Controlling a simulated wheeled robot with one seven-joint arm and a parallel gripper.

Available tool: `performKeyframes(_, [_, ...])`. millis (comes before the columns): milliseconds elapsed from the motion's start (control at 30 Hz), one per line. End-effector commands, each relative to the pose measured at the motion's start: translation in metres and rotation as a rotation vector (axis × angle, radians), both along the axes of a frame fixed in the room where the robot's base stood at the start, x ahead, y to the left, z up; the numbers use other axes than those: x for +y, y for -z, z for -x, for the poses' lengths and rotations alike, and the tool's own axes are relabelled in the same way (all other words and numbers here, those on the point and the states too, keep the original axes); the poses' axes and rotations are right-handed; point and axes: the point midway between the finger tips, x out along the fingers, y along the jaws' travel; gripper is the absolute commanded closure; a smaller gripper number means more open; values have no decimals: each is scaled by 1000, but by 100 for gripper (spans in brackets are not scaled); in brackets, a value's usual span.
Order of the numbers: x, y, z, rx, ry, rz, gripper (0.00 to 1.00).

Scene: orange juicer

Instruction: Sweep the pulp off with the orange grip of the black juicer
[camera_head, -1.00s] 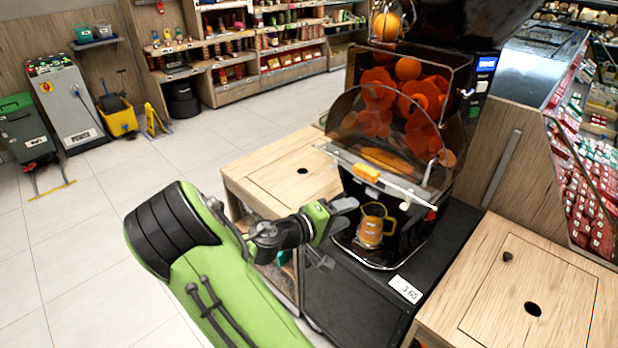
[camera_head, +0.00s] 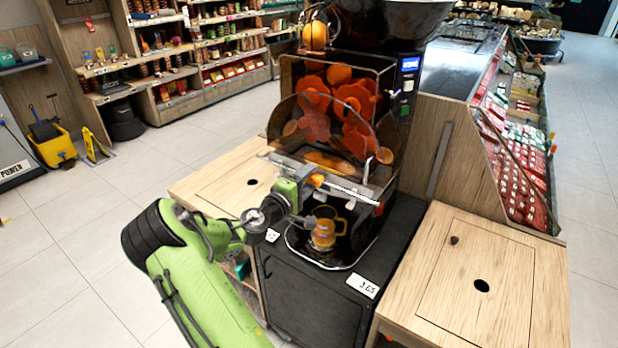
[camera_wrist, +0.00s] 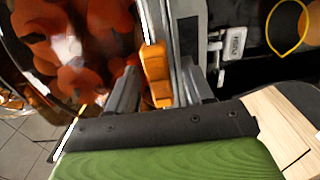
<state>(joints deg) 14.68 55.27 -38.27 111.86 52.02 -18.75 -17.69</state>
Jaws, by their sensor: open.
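The black juicer (camera_head: 392,110) stands on a dark cabinet, with orange pieces behind its clear curved cover. Its orange grip (camera_head: 316,181) sits on the bar at the cover's lower edge. In the wrist view the orange grip (camera_wrist: 156,74) lies between the two grey fingers of my gripper (camera_wrist: 160,90). The fingers are open around it, and I cannot tell whether either touches it. In the head view my gripper (camera_head: 306,190) is at the grip, partly hiding it. An orange jug (camera_head: 326,232) stands below the bar. I cannot make out pulp clearly.
Wooden counters stand left (camera_head: 215,185) and right (camera_head: 500,250) of the juicer, each with a round hole. The right counter is mostly clear. A price tag (camera_head: 363,285) is on the cabinet edge. A sloped produce display (camera_head: 515,130) stands behind at right.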

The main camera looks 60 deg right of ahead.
Motion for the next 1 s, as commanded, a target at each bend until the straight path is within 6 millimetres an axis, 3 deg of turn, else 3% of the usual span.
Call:
performKeyframes(333, [-8, 0, 1, 1, 0, 0, 50])
performKeyframes(667, [-7, 0, 1, 1, 0, 0, 100])
performKeyframes(1000, [-8, 0, -7, -2, -3, 0, 100])
